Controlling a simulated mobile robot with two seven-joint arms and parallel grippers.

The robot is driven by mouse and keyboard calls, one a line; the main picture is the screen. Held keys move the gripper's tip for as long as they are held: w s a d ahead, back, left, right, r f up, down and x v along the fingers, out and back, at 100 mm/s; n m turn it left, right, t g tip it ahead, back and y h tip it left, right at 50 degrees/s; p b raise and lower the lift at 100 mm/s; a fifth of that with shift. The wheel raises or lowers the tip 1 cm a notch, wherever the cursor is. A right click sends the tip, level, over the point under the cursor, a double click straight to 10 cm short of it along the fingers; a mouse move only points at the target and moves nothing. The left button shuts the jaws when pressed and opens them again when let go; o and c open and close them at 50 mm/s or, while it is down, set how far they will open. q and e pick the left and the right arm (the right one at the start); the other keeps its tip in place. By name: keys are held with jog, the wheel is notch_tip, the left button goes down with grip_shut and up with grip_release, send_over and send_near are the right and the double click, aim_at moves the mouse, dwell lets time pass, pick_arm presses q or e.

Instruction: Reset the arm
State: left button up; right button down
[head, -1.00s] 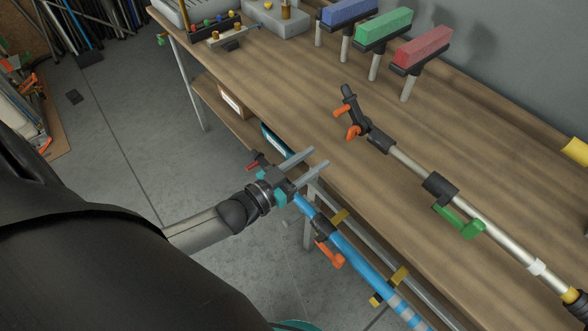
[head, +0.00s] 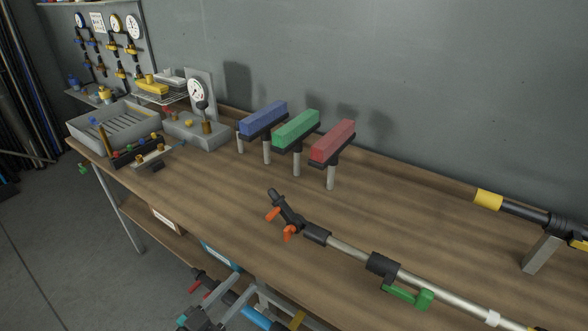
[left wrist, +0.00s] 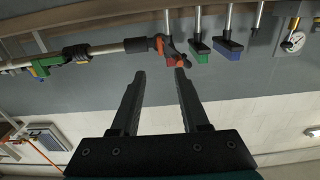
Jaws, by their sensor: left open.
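My left gripper (head: 243,285) is low in the head view, in front of the workbench's front edge, with only part of my arm behind it in view. In the left wrist view its two fingers (left wrist: 160,74) stand apart with nothing between them. My right gripper is in neither current view.
The wooden workbench (head: 395,222) carries a silver pole with orange levers (head: 345,247) and a green lever (head: 408,296). Blue (head: 263,118), green (head: 296,128) and red (head: 333,142) blocks stand on posts. A grey tray (head: 112,122) and gauge stand (head: 198,110) are far left.

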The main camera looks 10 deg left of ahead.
pick_arm(q)
jog(key=s+a+f+n+g+y+b, duration=0.1)
jog(key=s+a+f+g+y+b, duration=0.3)
jog(key=f, duration=0.9)
jog(key=s+d+f+n+g+y+p, duration=0.1)
jog(key=s+f+g, duration=0.3)
jog(key=f, duration=0.9)
jog(key=s+d+f+g+b, duration=0.1)
jog(key=s+f+g, duration=0.3)
jog(key=s+f, duration=0.4)
jog(key=s+d+f+g+y+b, duration=0.1)
jog(key=s+f, duration=0.6)
jog(key=s, duration=0.9)
jog(key=d+g+b, duration=0.1)
jog(key=d+g, duration=0.1)
jog(key=g, duration=0.1)
jog(key=shift+d+f, duration=0.35)
